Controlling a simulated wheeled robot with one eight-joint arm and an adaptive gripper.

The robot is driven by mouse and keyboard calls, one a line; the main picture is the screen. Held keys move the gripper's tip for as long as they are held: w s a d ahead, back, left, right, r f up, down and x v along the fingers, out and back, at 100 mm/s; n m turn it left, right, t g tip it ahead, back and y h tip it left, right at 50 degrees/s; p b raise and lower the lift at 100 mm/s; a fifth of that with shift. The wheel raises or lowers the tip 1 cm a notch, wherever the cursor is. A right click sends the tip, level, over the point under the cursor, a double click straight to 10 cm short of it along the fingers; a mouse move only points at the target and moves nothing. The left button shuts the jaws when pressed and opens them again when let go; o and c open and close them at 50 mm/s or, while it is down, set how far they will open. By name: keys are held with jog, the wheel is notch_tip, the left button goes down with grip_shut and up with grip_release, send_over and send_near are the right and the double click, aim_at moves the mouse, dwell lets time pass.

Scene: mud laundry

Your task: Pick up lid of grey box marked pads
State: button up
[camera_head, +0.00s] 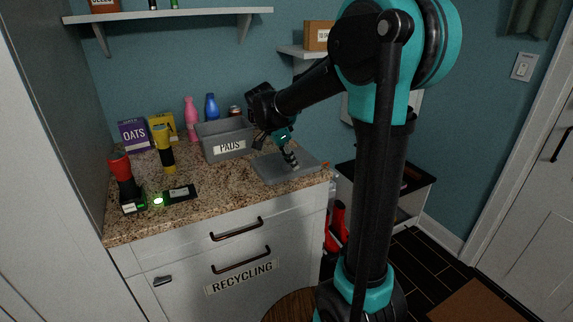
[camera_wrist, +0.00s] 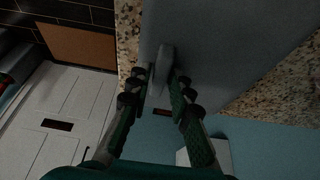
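The grey box marked PADS (camera_head: 228,142) stands open-topped on the granite counter. Its flat grey lid (camera_head: 272,171) lies on the counter to the right of the box, near the counter's right end. My gripper (camera_head: 291,160) reaches down over the lid. In the wrist view the lid (camera_wrist: 225,50) fills much of the upper middle, with a raised handle (camera_wrist: 163,62) on it. My gripper (camera_wrist: 163,74) has one finger on each side of the handle, close against it, and looks shut on it. The lid looks level with the counter.
A red and black flashlight (camera_head: 123,180), a yellow and black flashlight (camera_head: 163,150) and a lit green device (camera_head: 172,197) are on the counter's left. An OATS box (camera_head: 134,134), a pink bottle (camera_head: 191,117) and a blue bottle (camera_head: 211,107) stand behind. A shelf (camera_head: 170,14) hangs above.

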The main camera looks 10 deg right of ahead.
grip_shut()
jog(key=shift+r, duration=0.15)
